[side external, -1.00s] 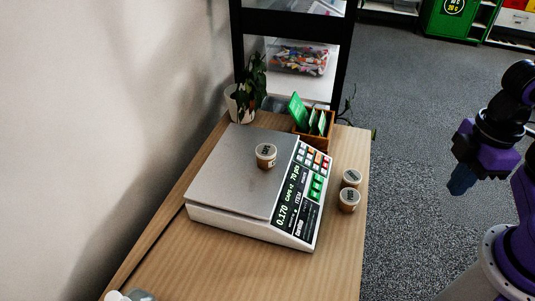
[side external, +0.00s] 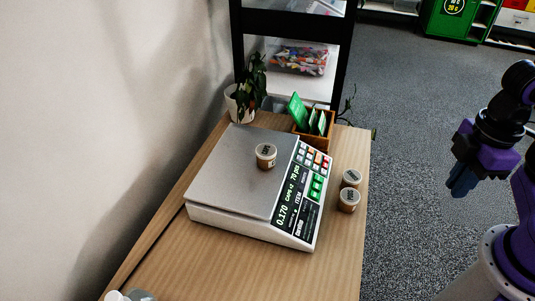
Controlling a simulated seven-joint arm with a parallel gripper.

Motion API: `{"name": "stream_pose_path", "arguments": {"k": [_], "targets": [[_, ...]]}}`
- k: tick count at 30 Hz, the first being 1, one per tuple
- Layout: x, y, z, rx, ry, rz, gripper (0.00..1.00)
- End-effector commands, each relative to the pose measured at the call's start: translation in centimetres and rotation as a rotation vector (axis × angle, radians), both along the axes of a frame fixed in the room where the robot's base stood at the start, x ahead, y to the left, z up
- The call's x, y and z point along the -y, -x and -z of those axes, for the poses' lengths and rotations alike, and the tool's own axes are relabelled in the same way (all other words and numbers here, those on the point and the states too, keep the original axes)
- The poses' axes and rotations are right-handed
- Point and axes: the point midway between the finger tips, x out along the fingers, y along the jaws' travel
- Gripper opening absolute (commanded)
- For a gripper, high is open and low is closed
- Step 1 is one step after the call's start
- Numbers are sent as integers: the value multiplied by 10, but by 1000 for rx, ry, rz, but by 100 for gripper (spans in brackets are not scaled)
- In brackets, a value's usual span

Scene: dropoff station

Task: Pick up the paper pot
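Three small brown paper pots with printed pale lids are in view. One paper pot (side external: 265,156) stands upright on the scale's (side external: 222,178) metal plate. A second pot (side external: 351,178) and a third pot (side external: 348,200) stand close together on the table, right of the scale. My gripper (side external: 462,184) hangs in the air at the right, beyond the table's right edge and apart from all the pots. Its blue fingers point down. I cannot tell whether they are open or shut.
The wooden table (side external: 230,263) is bare in front of the scale. Behind the scale stand a potted plant (side external: 243,100) and a wooden box with green cards (side external: 314,125). A black-framed rack (side external: 290,22) rises behind the table. A wall (side external: 95,110) bounds the left. A white object (side external: 116,296) shows at the bottom edge.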

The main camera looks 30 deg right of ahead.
Motion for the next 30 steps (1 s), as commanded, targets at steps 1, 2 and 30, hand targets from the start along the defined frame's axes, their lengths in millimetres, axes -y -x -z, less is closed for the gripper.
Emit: {"name": "stream_pose_path", "arguments": {"k": [1,2,30], "targets": [[0,0,0,0,0,0,29],[0,0,0,0,0,0,39],[-136,-62,59,2,-322,341,90]]}}
